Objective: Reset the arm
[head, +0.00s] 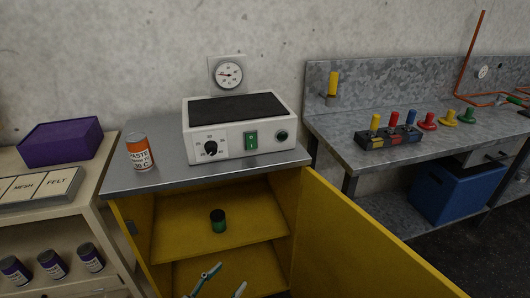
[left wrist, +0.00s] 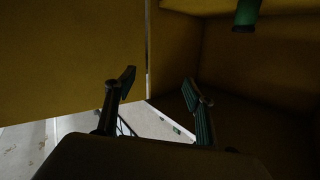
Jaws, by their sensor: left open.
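My left gripper (head: 222,284) shows at the bottom of the head view, in front of the open yellow cabinet. In the left wrist view its two fingers (left wrist: 158,85) are apart with nothing between them. A dark can with a green band (head: 218,221) stands on the cabinet's upper shelf (head: 180,237), above and beyond the gripper and apart from it. Its green part also shows at the top of the left wrist view (left wrist: 247,14). My right gripper is in neither view.
The yellow cabinet door (head: 352,238) stands open to the right. A white hot plate (head: 240,128) and an orange-and-white paste can (head: 139,151) stand on the cabinet top. Left is a shelf with a purple box (head: 61,142). Right is a metal bench (head: 400,155) with a blue box (head: 452,188) beneath.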

